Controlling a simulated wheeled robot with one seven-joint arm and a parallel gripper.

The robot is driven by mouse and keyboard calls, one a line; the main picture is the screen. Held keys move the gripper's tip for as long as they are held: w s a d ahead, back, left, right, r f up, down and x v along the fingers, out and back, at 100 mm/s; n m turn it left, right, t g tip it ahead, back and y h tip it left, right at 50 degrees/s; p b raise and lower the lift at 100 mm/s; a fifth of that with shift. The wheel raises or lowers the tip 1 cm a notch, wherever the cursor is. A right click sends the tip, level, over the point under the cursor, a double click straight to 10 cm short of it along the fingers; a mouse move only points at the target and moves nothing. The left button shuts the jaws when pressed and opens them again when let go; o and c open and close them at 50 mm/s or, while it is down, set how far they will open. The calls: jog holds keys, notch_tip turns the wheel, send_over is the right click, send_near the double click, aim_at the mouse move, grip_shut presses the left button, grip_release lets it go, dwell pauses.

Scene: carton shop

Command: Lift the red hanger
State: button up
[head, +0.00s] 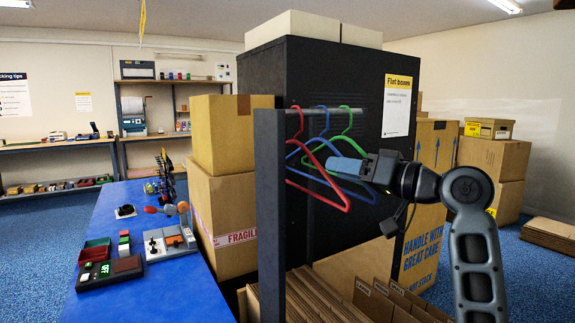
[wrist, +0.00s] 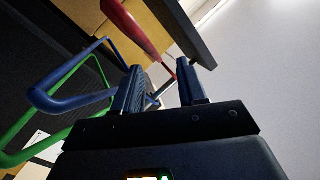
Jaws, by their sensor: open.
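The red hanger (head: 322,184) hangs by its hook at the left of a short rail (head: 340,110). The blue hanger (head: 327,152) and the green hanger (head: 347,145) hang to its right. My gripper (head: 333,166) reaches in from the right, its fingers overlapping the hangers in the picture. In the wrist view my gripper (wrist: 165,82) is open, and the red hanger (wrist: 128,24) runs down toward the gap between the fingertips. I cannot tell whether any of it lies between them. The blue hanger (wrist: 60,100) and green hanger (wrist: 28,152) are left of the fingers.
A dark post (head: 270,210) carries the rail's left end, beside a tall black cabinet (head: 300,75). Flat cartons (head: 325,300) stand below. Stacked boxes (head: 222,205) and a blue table (head: 170,290) are at left. More boxes (head: 490,165) stand at right.

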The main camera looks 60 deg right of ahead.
aim_at(318, 165)
jog(key=shift+w+d+f+p, duration=0.1)
jog(key=shift+w+d+p, duration=0.2)
jog(key=shift+w, duration=0.85)
jog(key=shift+w+d+p, duration=0.2)
jog(key=shift+w+d, duration=0.05)
jog(key=shift+w, duration=0.9)
jog(key=shift+w+d+f+p, duration=0.1)
jog(key=shift+w+d+p, duration=0.2)
jog(key=shift+w, duration=0.85)
jog(key=shift+c, duration=0.5)
grip_shut()
jog(key=shift+r, duration=0.1)
